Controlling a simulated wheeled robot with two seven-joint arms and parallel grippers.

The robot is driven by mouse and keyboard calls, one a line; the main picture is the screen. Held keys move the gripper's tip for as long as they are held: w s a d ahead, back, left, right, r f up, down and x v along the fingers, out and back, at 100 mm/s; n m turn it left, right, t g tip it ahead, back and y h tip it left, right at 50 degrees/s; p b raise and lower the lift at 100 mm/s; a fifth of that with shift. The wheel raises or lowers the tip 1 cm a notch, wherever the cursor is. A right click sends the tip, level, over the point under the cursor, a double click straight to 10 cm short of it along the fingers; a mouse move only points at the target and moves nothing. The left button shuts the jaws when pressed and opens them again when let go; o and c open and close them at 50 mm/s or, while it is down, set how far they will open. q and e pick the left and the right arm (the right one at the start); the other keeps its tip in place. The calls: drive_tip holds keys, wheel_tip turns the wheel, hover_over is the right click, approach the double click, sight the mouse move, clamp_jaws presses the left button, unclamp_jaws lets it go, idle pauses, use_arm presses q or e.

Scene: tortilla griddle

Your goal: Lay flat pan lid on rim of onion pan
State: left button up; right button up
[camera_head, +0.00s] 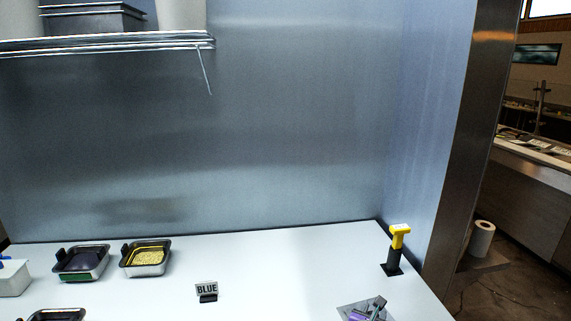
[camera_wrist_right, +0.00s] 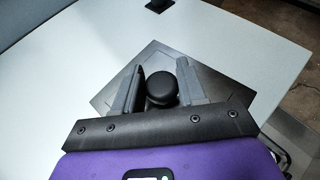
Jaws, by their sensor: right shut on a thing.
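The flat pan lid is a grey square plate with a round black knob; it shows in the right wrist view (camera_wrist_right: 115,98) and at the bottom right of the head view (camera_head: 347,309). My right gripper (camera_wrist_right: 160,74) is shut on the knob; in the head view (camera_head: 376,304) it is at the lower edge. Whether the lid touches the counter is unclear. A pan with dark purple contents, seemingly the onion pan (camera_head: 96,274), stands uncovered at the left, far from the lid. My left gripper is not in view.
A pan of yellow bits (camera_head: 147,257) stands right beside the purple one. Another pan (camera_head: 57,315) is cut off below. A yellow-topped black stand (camera_head: 397,240) is at the right edge. The counter (camera_head: 290,260) between is mostly clear.

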drive_tip(key=s+a+n+t+y, duration=0.1)
drive_tip(key=s+a+n+y, duration=0.1)
drive_tip(key=s+a, duration=0.5)
drive_tip(key=s, duration=0.4)
drive_tip(key=shift+s+n+t+y, duration=0.15)
drive_tip(key=shift+n+t+y, duration=0.15)
